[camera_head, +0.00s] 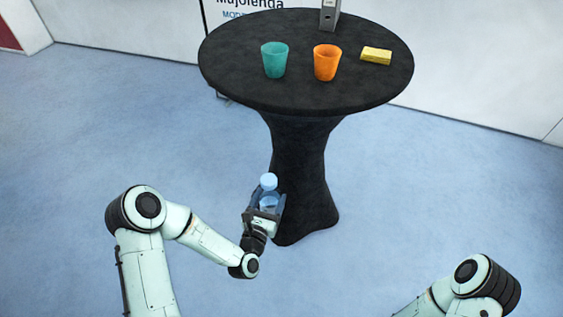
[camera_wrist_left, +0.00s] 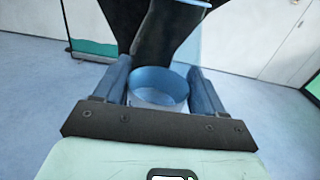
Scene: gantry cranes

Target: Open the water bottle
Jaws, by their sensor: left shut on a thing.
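A clear blue water bottle (camera_head: 269,196) with a light blue cap (camera_head: 268,181) stands upright in my left gripper (camera_head: 266,208), which is shut on it. The cap is on the bottle. In the left wrist view the two fingers of my left gripper (camera_wrist_left: 160,92) sit on either side of the bottle, with its blue cap (camera_wrist_left: 158,84) between them. The bottle is held in front of the table's base, below the tabletop. My right arm shows at the lower right of the head view, but its gripper is out of view.
A round black table (camera_head: 300,93) with a draped base stands ahead. On it are a teal cup (camera_head: 274,60), an orange cup (camera_head: 326,62), a yellow sponge-like block (camera_head: 376,55) and a grey binder-like object (camera_head: 329,15). The blue floor around is clear.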

